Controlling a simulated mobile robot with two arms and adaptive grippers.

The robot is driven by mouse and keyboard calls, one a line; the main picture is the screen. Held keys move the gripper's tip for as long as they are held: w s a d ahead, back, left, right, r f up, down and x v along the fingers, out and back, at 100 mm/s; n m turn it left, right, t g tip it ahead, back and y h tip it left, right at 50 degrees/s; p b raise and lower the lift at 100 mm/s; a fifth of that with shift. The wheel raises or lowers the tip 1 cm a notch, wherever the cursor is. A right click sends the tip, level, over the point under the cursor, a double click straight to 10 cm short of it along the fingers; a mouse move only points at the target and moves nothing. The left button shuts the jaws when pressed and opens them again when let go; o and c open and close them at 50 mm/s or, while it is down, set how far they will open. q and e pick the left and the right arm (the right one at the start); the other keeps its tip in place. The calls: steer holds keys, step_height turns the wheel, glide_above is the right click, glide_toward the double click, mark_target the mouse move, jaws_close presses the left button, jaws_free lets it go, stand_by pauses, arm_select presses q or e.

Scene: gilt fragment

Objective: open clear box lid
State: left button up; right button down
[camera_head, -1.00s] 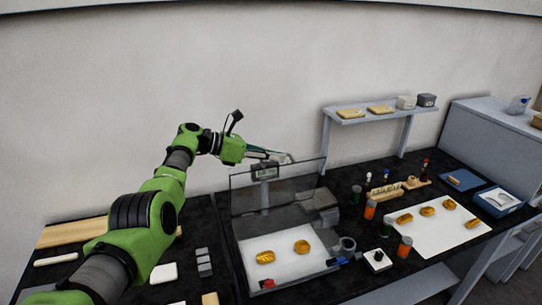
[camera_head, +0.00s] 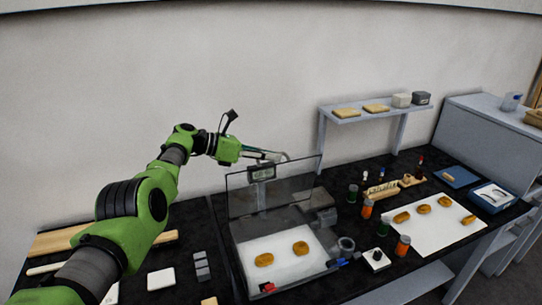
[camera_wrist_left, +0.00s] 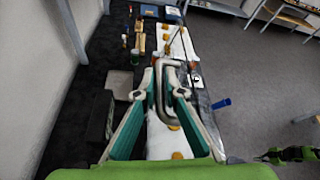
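The clear box (camera_head: 330,262) stands on the dark bench with a white mat and two gold pieces (camera_head: 264,260) inside. Its clear lid (camera_head: 240,203) stands steeply raised at the back. My left gripper (camera_head: 280,156) is at the lid's top edge, near its right half. In the left wrist view its teal fingers (camera_wrist_left: 165,80) are apart, with a grey loop-shaped part between the tips. I cannot tell whether they grip it. A green and black part of mine, seemingly the right arm's end (camera_wrist_left: 285,154), is at the lower right of that view, away from the box.
A small dark display (camera_head: 261,173) is by the lid's top edge. Orange-bodied jars (camera_head: 403,245) and a white sheet (camera_head: 430,232) with gold pieces lie to the right. A wall shelf (camera_head: 375,112) is behind. The wall is close behind the raised lid.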

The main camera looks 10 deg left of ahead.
arm_select(q)
steer(key=shift+a, duration=0.15)
steer(key=shift+a+r, duration=0.1)
steer(key=v, duration=1.1)
steer(key=shift+s+a, duration=0.15)
steer(key=shift+a, duration=0.1)
stand_by(0.3)
